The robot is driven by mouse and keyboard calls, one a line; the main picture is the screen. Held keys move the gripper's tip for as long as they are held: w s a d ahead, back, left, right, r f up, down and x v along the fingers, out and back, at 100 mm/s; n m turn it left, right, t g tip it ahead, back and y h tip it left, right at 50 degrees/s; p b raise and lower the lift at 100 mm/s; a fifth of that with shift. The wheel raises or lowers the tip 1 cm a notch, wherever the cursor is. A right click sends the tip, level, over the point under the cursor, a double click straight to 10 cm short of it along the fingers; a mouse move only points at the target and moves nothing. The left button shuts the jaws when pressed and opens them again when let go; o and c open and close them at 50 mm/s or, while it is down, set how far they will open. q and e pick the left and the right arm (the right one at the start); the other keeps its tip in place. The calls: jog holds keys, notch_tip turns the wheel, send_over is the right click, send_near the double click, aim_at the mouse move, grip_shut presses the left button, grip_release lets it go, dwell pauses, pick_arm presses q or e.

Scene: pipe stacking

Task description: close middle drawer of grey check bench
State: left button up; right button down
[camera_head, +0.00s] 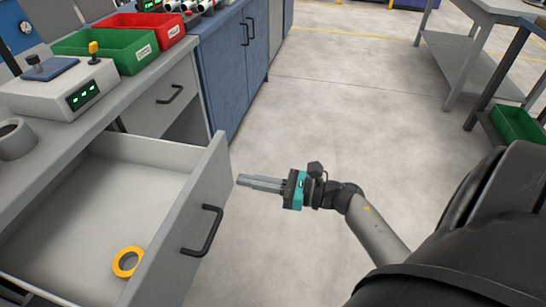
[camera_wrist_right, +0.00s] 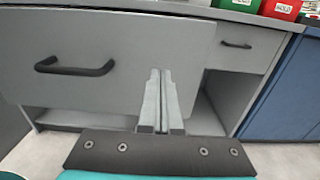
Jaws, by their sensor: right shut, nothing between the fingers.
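The grey check bench (camera_head: 150,80) stands along the left in the head view. Its open drawer (camera_head: 185,220) is pulled far out into the aisle, with a black bar handle (camera_head: 205,230) on its front. A yellow tape roll (camera_head: 128,262) lies inside it. My right gripper (camera_head: 242,181) is shut and empty, level and pointing left toward the far part of the drawer front. In the right wrist view the shut fingers (camera_wrist_right: 160,80) show before the drawer front (camera_wrist_right: 120,45), right of its handle (camera_wrist_right: 75,66); contact cannot be told. My left gripper is not in view.
Another drawer (camera_head: 165,100) beyond it is shut. Green (camera_head: 110,48) and red (camera_head: 150,33) bins and a white device (camera_head: 60,90) stand on the bench top. A blue cabinet (camera_head: 230,70) stands farther on.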

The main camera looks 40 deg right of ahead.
aim_at(217, 175)
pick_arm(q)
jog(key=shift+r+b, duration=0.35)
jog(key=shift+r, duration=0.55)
pick_arm(e)
jog(key=shift+x, duration=2.35)
